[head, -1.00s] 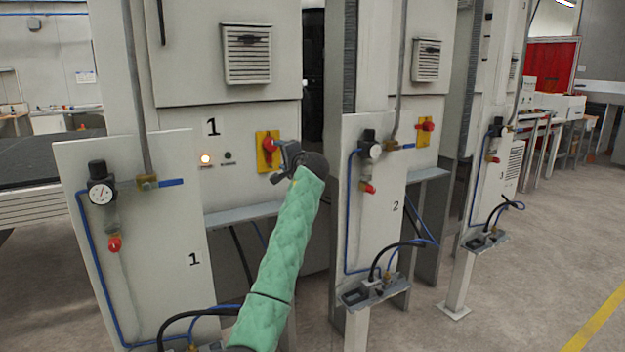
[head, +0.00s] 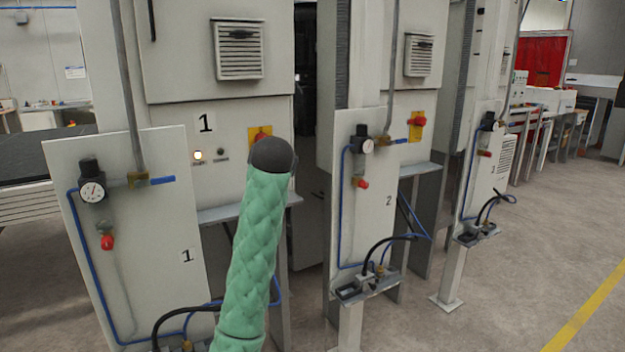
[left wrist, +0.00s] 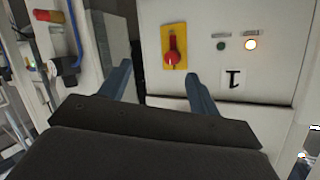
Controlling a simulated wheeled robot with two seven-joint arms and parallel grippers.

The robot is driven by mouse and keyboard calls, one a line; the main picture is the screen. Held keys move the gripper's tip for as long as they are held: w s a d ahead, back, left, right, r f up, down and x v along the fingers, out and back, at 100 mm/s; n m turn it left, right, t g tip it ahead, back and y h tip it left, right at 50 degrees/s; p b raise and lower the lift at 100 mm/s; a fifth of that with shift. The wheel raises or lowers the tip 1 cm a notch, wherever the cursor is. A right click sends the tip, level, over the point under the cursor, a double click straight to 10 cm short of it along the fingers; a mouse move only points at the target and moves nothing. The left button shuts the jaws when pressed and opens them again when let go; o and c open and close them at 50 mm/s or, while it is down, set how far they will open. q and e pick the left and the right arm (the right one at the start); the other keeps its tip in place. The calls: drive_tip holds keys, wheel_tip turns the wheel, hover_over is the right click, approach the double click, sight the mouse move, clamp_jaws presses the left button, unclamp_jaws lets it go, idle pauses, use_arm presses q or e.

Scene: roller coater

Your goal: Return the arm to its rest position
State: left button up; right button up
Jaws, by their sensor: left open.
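My left arm in its green sleeve (head: 250,255) rises in the head view, its dark end joint covering most of the machine 1 switch. My left gripper (left wrist: 158,72) shows only in the left wrist view, with two blue-grey fingers spread and nothing between them. The red rotary switch (left wrist: 172,58) on its yellow plate (left wrist: 180,38) is beyond the fingertips, apart from them. In the head view only the top of the yellow plate (head: 253,132) and a bit of red show. My right gripper is in neither view.
The front panel (head: 130,230) of station 1 carries a gauge (head: 93,192) and blue hoses. Station 2's panel (head: 350,220) stands to the right. A lit lamp (head: 198,155) is on machine 1. Open floor (head: 510,270) lies at the right.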

use_arm(q)
drive_tip(key=s+a+f+g+h+p, duration=0.1)
drive_tip(key=s+f+g, duration=0.3)
drive_tip(key=s+f, duration=1.3)
drive_tip(key=s+a+f+g+h+p, duration=0.1)
drive_tip(key=s+f+g+p, duration=0.2)
drive_tip(key=s+f, duration=1.4)
drive_tip(key=s+a+f+g+h+p, duration=0.1)
drive_tip(key=s+f+g, duration=0.3)
drive_tip(key=s+f, duration=1.3)
drive_tip(key=s, duration=0.8)
drive_tip(key=shift+s+a+g+h+p, duration=0.25)
drive_tip(key=shift+a+g+h+p, duration=0.05)
drive_tip(key=shift+a+p, duration=0.1)
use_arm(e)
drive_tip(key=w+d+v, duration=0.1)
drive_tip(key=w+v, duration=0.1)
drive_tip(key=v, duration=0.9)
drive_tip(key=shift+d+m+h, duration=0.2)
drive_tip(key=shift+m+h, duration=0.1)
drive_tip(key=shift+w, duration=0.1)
